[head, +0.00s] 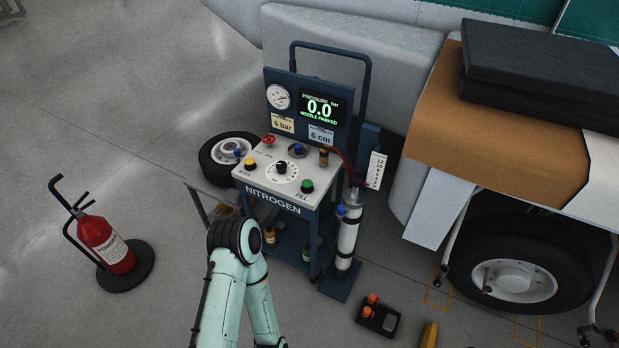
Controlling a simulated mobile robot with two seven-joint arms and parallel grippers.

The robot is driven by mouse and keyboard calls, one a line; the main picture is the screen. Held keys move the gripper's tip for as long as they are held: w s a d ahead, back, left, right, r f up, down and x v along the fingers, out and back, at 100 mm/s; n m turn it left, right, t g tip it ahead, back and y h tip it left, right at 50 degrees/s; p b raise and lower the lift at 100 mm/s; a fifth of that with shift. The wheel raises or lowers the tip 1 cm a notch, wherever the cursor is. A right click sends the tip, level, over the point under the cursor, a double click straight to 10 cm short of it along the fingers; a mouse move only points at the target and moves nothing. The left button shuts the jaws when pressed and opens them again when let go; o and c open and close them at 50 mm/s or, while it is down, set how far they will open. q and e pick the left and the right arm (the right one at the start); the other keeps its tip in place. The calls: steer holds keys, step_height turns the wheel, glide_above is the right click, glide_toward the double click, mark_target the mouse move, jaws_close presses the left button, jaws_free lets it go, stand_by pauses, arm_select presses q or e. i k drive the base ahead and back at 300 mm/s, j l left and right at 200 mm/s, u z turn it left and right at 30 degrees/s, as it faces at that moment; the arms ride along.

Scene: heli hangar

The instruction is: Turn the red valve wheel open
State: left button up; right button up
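The red valve wheel (269,139) is a small red knob at the back left of the grey top panel of the blue nitrogen cart (281,200). It is seen from above at an angle, and its turned position is too small to tell. A green display (319,108) above it reads pressure 0.0 bar and "nozzle parked". A round dial gauge (278,97) is beside the display. One of my pale green arms rises from the bottom edge in front of the cart, its bent joint below the panel. Neither gripper shows.
The panel also carries a yellow knob (250,163), a black dial (282,168) and a green FILL button (307,185). A small wheel (229,155) lies left of the cart. A red fire extinguisher (106,243) stands at left. An orange-knobbed box (378,316) is on the floor.

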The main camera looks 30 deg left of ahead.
mark_target(268, 141)
steer(key=u, duration=1.3)
steer(key=i+j, duration=1.15)
steer(key=j, duration=0.1)
